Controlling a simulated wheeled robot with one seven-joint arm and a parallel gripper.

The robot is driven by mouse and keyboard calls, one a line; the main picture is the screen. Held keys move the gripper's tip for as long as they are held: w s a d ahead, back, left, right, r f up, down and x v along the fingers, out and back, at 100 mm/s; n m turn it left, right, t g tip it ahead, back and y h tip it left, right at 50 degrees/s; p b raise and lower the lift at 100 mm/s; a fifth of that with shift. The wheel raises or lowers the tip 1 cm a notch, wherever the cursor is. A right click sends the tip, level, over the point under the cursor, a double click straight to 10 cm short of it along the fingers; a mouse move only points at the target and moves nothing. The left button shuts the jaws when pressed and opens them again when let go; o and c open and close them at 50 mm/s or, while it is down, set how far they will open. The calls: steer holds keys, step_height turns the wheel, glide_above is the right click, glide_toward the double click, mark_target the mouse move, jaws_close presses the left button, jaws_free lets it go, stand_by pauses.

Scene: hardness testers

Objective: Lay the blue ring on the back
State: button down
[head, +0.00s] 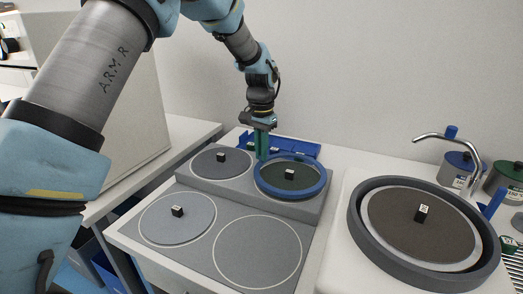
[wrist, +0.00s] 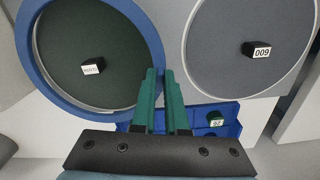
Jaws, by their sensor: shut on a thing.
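The blue ring (head: 317,188) is at the back right place of the grey stepped stand (head: 312,208), around a dark green disc (head: 290,183) with a small black labelled block (head: 290,177). It looks level; I cannot tell whether it rests fully on the step. My gripper (head: 262,155) points down at the ring's back left edge and is shut on its rim. In the wrist view the green fingers (wrist: 160,85) meet the right side of the ring (wrist: 150,40). A grey disc (head: 205,163) lies at back left, beside the ring.
A lighter grey disc (head: 165,225) is at front left; the outlined front right place (head: 257,252) is bare. A blue tray (head: 305,148) sits behind the stand. A round basin with a dark grey rim (head: 365,230) and a tap (head: 450,140) stand right.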

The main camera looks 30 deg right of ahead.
steer(key=shift+a+f, duration=0.1)
steer(key=shift+f, duration=0.7)
stand_by(0.5)
steer(key=c, duration=0.9)
jaws_free()
steer(key=shift+o, duration=0.2)
step_height(320, 180, up, 11)
steer(key=b, duration=0.2)
steer(key=w+a+f+n, duration=0.2)
steer(key=w+a+n, duration=0.1)
steer(key=a, duration=1.1)
steer(key=w+a+f+n, duration=0.15)
steer(key=a+n, duration=0.25)
steer(key=a, duration=0.9)
steer(key=s+a+f+n, duration=0.1)
steer(key=s+a, duration=0.3)
steer(key=a, duration=0.5)
steer(key=s+a+f+n+t, duration=0.1)
steer(key=s+a+n, duration=0.3)
steer(key=a, duration=0.5)
steer(key=shift+s+f+n+t, duration=0.3)
steer(key=shift+s+f, duration=0.35)
